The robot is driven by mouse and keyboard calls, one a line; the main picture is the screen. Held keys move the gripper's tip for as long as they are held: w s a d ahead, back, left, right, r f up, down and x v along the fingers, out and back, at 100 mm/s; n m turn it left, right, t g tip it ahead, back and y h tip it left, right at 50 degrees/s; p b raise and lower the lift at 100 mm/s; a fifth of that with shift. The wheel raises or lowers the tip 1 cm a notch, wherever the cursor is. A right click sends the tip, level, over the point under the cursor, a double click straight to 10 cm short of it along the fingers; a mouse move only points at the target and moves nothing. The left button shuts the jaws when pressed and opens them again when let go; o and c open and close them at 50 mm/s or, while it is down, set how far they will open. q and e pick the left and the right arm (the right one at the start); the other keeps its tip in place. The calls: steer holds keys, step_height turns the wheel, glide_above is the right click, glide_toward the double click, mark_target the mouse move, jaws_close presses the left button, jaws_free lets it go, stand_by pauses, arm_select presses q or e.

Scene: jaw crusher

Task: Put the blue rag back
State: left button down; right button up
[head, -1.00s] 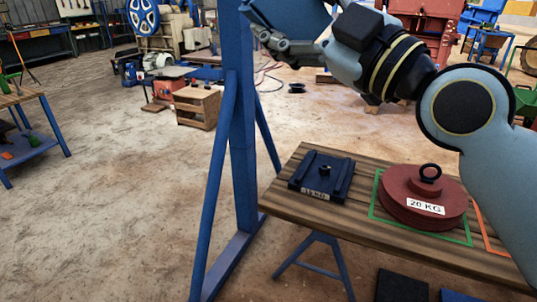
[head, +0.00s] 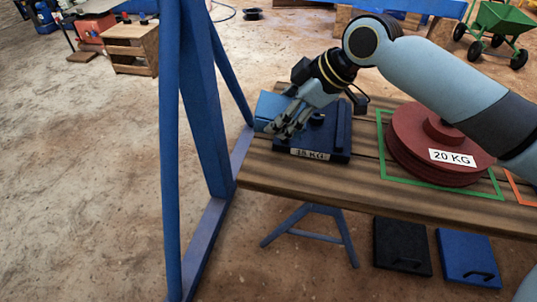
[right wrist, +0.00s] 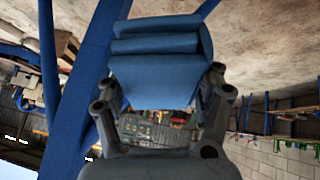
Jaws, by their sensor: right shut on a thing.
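The blue rag (head: 268,110) is folded and held at the far left end of the wooden table, partly hidden behind my right gripper (head: 286,128). In the right wrist view the rag (right wrist: 160,75) sits between the two fingers, with its folds at the top. My right gripper is shut on it, pointing down to the left beside and partly over a dark blue weight (head: 338,140). I cannot tell whether the rag touches the tabletop or the weight. My left gripper is not in view.
The wooden table (head: 300,180) also carries a red 20 KG weight (head: 430,145) inside a green outline. A blue post (head: 200,110) stands just left of the table. Black and blue plates (head: 402,248) are below the front edge.

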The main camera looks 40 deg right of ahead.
steer(key=s+d+f+m+g+b, duration=0.25)
steer(key=s+d+f, duration=0.25)
steer(key=d+f, duration=0.3)
steer(key=b, duration=0.4)
glide_above(265, 169)
steer(key=s+d, duration=0.1)
steer(key=shift+n+g+h, duration=0.25)
steer(key=shift+h, duration=0.15)
steer(key=f, duration=0.7)
steer(key=shift+s+f, duration=0.2)
steer(key=shift+f, duration=0.05)
steer(key=shift+w+f, duration=0.15)
steer(key=shift+w, duration=0.05)
steer(key=shift+a+f, duration=0.1)
steer(key=shift+f, duration=0.15)
step_height(265, 169, down, 3)
steer(key=shift+r+b, duration=0.1)
steer(key=shift+b, duration=0.55)
steer(key=shift+f, duration=0.35)
steer(key=shift+r, duration=0.1)
steer(key=o, duration=1.1)
steer(key=shift+s+r, duration=0.1)
steer(key=shift+r, duration=0.15)
steer(key=p+v, duration=0.4)
steer(key=v, duration=0.7)
steer(key=shift+s+r, duration=0.1)
steer(key=shift+r, duration=0.15)
